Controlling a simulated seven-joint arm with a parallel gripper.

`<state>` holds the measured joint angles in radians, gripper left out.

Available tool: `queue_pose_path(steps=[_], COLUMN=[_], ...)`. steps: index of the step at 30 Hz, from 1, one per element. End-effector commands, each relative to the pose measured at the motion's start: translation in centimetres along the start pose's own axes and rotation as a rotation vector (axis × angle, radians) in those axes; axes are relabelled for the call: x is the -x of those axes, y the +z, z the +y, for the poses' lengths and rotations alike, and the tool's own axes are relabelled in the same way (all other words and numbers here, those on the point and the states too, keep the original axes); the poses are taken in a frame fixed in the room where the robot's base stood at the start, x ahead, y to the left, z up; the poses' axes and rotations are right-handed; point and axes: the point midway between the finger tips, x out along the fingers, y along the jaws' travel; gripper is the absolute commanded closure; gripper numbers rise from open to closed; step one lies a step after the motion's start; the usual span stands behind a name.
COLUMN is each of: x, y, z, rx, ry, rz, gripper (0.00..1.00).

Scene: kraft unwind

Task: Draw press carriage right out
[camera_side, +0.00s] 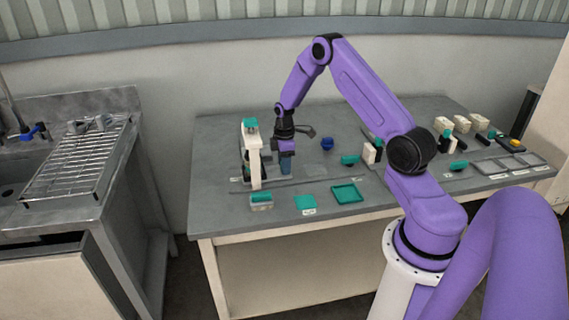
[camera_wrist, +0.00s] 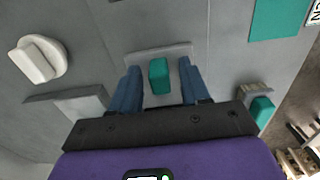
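The press looks to be the upright white frame (camera_side: 255,165) with a teal cap (camera_side: 251,125) at the left of the table. My gripper (camera_side: 286,168) points down close beside its right side. In the wrist view, a teal block (camera_wrist: 159,76) stands on a grey plate (camera_wrist: 160,52), perhaps the press carriage and its grip. My gripper's two blue fingers (camera_wrist: 160,85) are apart, one on each side of the teal block, with a gap showing on both sides. In the side view the fingers hide that block.
A grey block with a teal top (camera_side: 261,201), a teal square (camera_side: 306,202) and a teal tray (camera_side: 347,193) lie along the front. A blue knob (camera_side: 327,143) stands behind. A white knob (camera_wrist: 38,59) shows in the wrist view. Several small parts fill the table's right.

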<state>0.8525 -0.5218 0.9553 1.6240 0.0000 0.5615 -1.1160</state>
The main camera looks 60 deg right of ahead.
Motion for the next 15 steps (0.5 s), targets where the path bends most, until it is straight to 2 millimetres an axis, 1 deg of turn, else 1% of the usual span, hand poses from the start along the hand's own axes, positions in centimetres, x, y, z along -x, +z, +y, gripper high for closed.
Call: queue_pose_path(steps=[1,2,3,4,11,15], x=[0.0,0.0,0.0,0.0,0.0,0.1], y=[0.0,0.0,0.0,0.0,0.2,1.5], z=[0.0,0.0,0.0,0.0,0.0,0.0], rx=[0.000,0.000,0.000,0.000,-0.001,-0.003], ry=[0.000,0.000,0.000,0.000,-0.001,-0.002], rz=[0.000,0.000,0.000,0.000,0.000,-0.001], gripper=[0.69,0.79,0.92,1.00,1.00,1.00])
